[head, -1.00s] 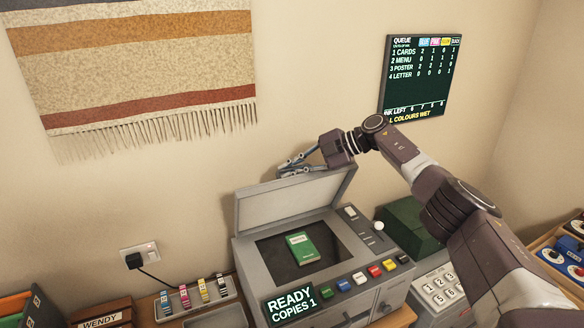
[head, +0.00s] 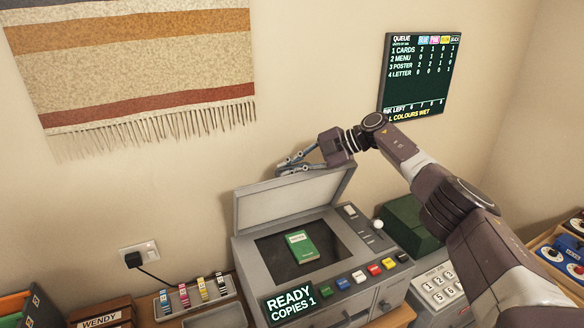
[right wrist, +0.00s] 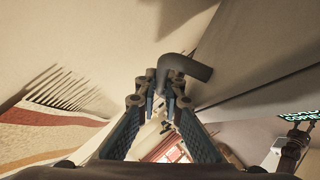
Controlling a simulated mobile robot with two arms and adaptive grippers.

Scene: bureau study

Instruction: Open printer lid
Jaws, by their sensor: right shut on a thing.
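The grey printer (head: 340,275) stands on the desk with its lid (head: 290,198) raised and tilted back toward the wall. A green booklet (head: 301,246) lies on the dark glass. My right gripper (head: 284,168) is at the lid's top edge. In the right wrist view my right gripper (right wrist: 165,92) is shut on a dark bent handle (right wrist: 186,67), apparently the lid's. In the head view the gripper's fingers hide the handle. My left gripper is not in view.
A green box (head: 408,224) and a keypad (head: 440,286) stand right of the printer. A tray of coloured ink pieces (head: 196,296) is at the left. A queue board (head: 418,76) and a striped hanging (head: 130,70) are on the wall.

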